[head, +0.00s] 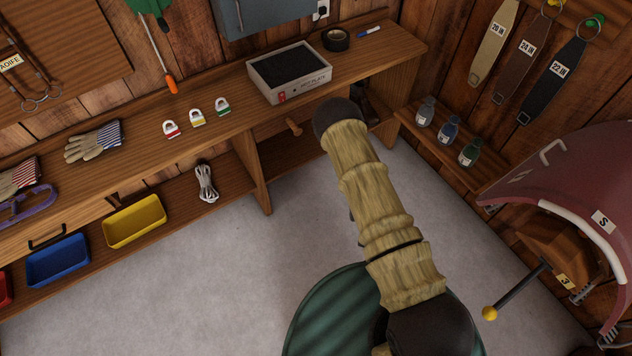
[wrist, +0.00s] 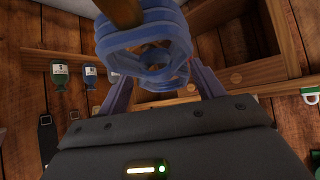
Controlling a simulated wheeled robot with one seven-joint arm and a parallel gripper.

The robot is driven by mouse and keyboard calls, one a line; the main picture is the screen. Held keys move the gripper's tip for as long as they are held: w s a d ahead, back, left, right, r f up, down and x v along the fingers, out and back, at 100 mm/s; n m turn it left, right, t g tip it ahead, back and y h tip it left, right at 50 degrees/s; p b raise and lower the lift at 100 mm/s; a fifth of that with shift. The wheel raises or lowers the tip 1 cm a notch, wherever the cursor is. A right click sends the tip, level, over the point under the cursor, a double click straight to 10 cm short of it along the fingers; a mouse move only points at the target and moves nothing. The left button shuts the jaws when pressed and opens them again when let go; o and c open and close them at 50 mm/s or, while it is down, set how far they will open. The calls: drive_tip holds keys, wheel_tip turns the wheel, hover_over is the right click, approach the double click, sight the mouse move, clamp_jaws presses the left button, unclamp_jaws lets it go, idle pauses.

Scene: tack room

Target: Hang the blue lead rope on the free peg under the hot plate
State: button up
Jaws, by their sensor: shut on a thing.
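The blue lead rope (wrist: 150,38) is a coil of several loops, close to the camera in the wrist view. My gripper (wrist: 155,72) is shut on it, with a finger on each side. A brown wooden rod (wrist: 122,12), which looks like a peg, is at the coil's upper edge; I cannot tell whether it passes through the loops. The hot plate (head: 290,72) is a pale box with a dark top on the bench. A wooden peg (head: 293,127) sticks out below it, left of my arm. My arm hides the gripper and rope in the head view.
The bench (head: 200,80) holds padlocks, gloves and a tape roll (head: 336,40). Its upright divider (head: 250,172) stands left of the peg. A side shelf with bottles (head: 448,132) is on the right. A green round object (head: 325,315) is below my arm. The grey floor is otherwise open.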

drive_tip(key=w+a+f+n+t+y+b, duration=0.3)
drive_tip(key=w+a+f+t+y+b, duration=0.3)
drive_tip(key=b, duration=3.9)
drive_tip(key=w+a+f+t, duration=0.4)
drive_tip(key=w+a+f, duration=0.1)
drive_tip(key=w+a, duration=0.4)
drive_tip(key=shift+a+t+y+b, duration=0.15)
drive_tip(key=shift+t+y+b, duration=0.15)
drive_tip(key=shift+b, duration=0.05)
drive_tip(key=shift+o, duration=0.2)
drive_tip(key=b, duration=0.2)
drive_tip(key=shift+a+r+t+b, duration=0.1)
drive_tip(key=shift+a+t+b, duration=0.2)
drive_tip(key=shift+t, duration=0.1)
drive_tip(key=shift+w+r, duration=0.1)
drive_tip(key=shift+r, duration=0.1)
drive_tip(key=shift+w+a, duration=0.15)
